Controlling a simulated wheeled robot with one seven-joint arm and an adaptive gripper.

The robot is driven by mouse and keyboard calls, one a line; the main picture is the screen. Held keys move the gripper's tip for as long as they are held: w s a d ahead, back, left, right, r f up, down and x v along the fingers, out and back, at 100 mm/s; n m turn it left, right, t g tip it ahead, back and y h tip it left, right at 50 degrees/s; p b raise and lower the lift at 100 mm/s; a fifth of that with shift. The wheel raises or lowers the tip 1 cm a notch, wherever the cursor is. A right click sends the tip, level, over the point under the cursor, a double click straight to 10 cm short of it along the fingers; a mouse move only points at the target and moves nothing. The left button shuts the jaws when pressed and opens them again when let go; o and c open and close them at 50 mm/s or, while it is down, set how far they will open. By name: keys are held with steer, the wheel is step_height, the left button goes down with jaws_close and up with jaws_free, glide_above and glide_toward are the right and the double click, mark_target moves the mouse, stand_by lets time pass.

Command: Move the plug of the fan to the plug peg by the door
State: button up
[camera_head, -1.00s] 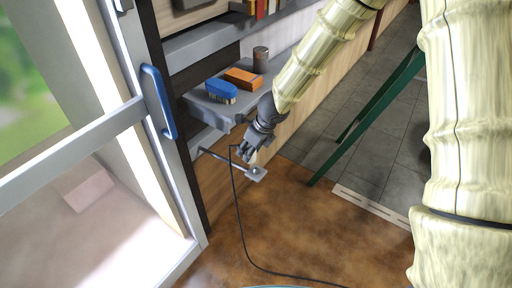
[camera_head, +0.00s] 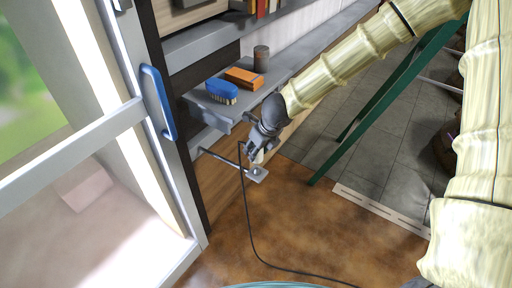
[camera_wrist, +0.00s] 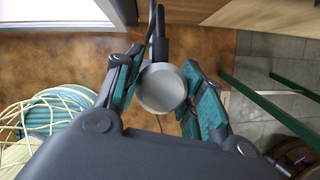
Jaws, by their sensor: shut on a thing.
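My gripper (camera_head: 257,155) is shut on the plug (camera_wrist: 162,88). In the wrist view the plug is a round pale grey body between the two teal finger pads. A black cable (camera_head: 246,215) runs from it, arches beside the fingers in the head view and trails down across the floor. The plug peg (camera_head: 257,175) appears as a metal bar with a small square plate at its end, low on the wall by the door (camera_head: 163,100). The gripper is just above the plate in the picture; I cannot tell whether the plug touches it. The fan is not clearly seen.
A grey shelf (camera_head: 200,106) above the peg holds a blue brush (camera_head: 221,91), an orange box (camera_head: 243,78) and a can (camera_head: 261,58). Green legs (camera_head: 350,140) stand on the right. Teal and cream coils (camera_wrist: 40,118) lie on the floor. Brown floor is mostly clear.

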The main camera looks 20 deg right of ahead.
mark_target(257, 168)
steer(key=shift+d+f+b, duration=0.15)
steer(key=shift+f+b, duration=1.3)
steer(key=shift+f, duration=0.1)
steer(key=shift+f+b, duration=0.6)
steer(key=shift+f, duration=0.25)
steer(key=shift+f, duration=0.15)
steer(key=shift+f+b, duration=0.4)
steer(key=shift+f, duration=0.25)
steer(key=shift+f, duration=0.3)
steer(key=o, duration=1.8)
steer(key=shift+c, duration=0.2)
steer(key=shift+r, duration=0.15)
